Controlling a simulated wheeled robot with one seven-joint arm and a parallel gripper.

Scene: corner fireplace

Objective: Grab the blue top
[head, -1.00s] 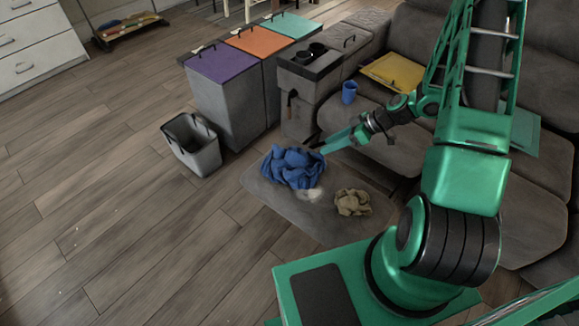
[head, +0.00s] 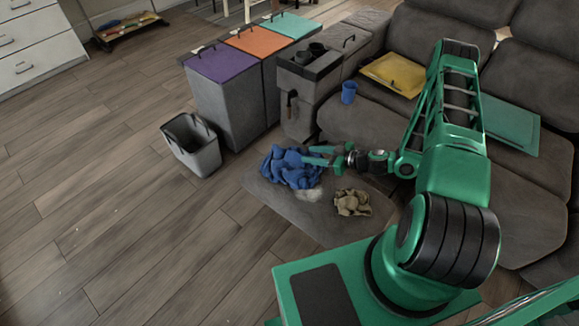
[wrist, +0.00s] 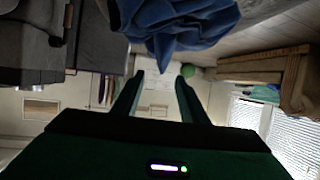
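The blue top (head: 280,170) lies crumpled in a heap on a low grey cushioned surface (head: 300,212). In the wrist view it hangs into the upper middle of the picture (wrist: 180,22), close to the fingers. My gripper (head: 312,156) is at the right side of the blue top in the head view, its fingers pointing left and overlapping the cloth. In the wrist view the two fingers (wrist: 160,88) stand apart with no cloth visible between them. Whether a finger touches the cloth cannot be told.
A tan crumpled cloth (head: 352,202) and a small whitish item (head: 308,195) lie near the blue top. A grey open bin (head: 192,145) stands to the left. Lidded bins (head: 222,62) and the sofa (head: 400,130) with a blue cup (head: 349,92) are behind. The floor at left is mostly clear.

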